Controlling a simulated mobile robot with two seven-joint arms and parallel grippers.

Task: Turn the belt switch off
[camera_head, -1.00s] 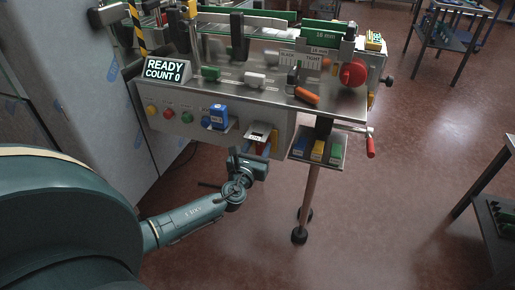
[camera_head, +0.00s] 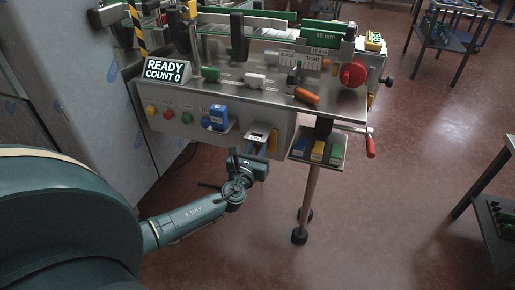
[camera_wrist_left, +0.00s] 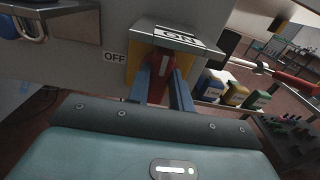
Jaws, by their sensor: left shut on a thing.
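The belt switch is a red handle (camera_wrist_left: 160,72) on a yellow plate (camera_wrist_left: 138,68), seen in the left wrist view under a grey hood (camera_wrist_left: 175,36) marked ON. An OFF label (camera_wrist_left: 115,57) is on the panel to the left of the plate. The handle points up towards the hood. My left gripper (camera_wrist_left: 160,85) is shut on the handle, with one blue finger on each side. In the head view the left gripper (camera_head: 259,151) reaches up under the hood (camera_head: 260,132) at the panel's front, and the handle is mostly hidden there. My right gripper is not in view.
Left along the panel are a red button (camera_head: 168,113), other buttons and a blue padlock-like block (camera_head: 217,116). A display (camera_head: 166,70) reads READY COUNT 0. A shelf with coloured boxes (camera_head: 317,152) and a red-handled crank (camera_head: 370,147) stand to the right.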

